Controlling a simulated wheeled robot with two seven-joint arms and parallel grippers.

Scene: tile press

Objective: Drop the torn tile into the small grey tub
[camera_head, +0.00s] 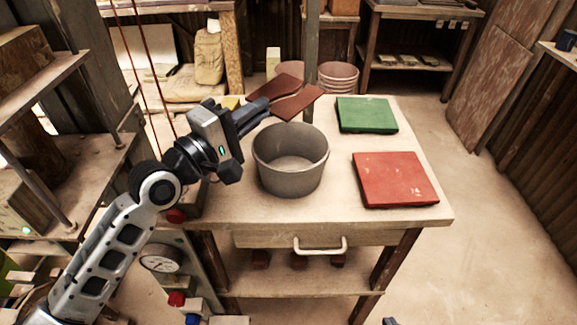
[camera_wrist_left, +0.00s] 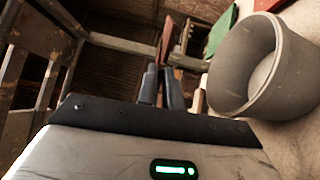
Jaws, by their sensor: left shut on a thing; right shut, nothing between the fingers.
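The torn tile (camera_head: 297,103) is a thin dark red-brown sheet with a jagged tear line across it. My left gripper (camera_head: 264,104) is shut on its near left edge and holds it raised, tilted, past the far rim of the tub in the head view. In the left wrist view the tile (camera_wrist_left: 166,38) shows nearly edge-on beyond the fingers (camera_wrist_left: 161,88). The small grey tub (camera_head: 262,168) stands upright on the table, its visible inside empty. In the wrist view the tub (camera_wrist_left: 228,75) is to the right of the fingers.
On the table (camera_head: 345,203), a green slab (camera_head: 366,114) lies at the back right and a red slab (camera_head: 395,179) at the front right. Stacked reddish pots (camera_head: 340,76) stand behind the tile. A vertical post (camera_head: 312,45) rises at the table's back.

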